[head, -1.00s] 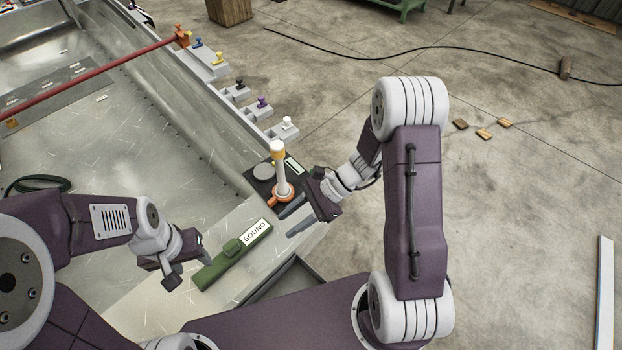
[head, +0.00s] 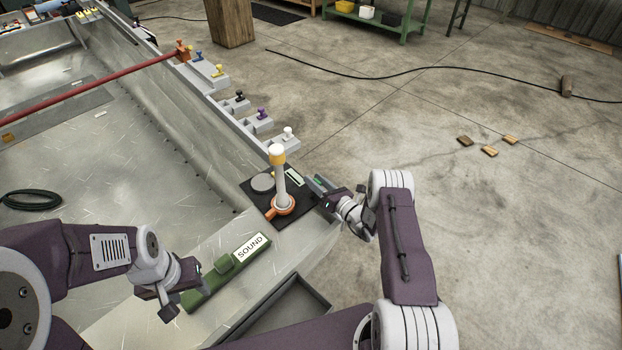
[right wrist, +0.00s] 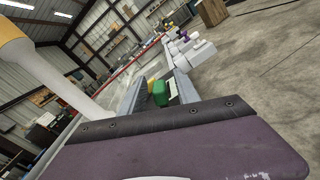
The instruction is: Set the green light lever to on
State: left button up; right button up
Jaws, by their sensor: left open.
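In the right wrist view a green block (right wrist: 160,93) with a yellow piece beside it and a pale label shows between my finger ends. Whether the fingers touch it I cannot tell. In the head view a pale label (head: 295,178) lies on a black plate (head: 257,192); no green lever can be made out clearly there. My right gripper (head: 318,186) is open at the plate's right edge. A white post with a yellow band (head: 280,180) stands on the plate, left of this gripper. My left gripper (head: 184,289) is open and empty, beside the green SOUND block (head: 225,270).
Small levers, white (head: 288,132), purple (head: 261,113) and others, line the hull's edge. A red bar (head: 90,88) crosses the hull. Open floor lies to the right.

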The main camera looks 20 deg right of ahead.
jog(key=shift+x, duration=1.15)
grip_shut()
dwell(0.5)
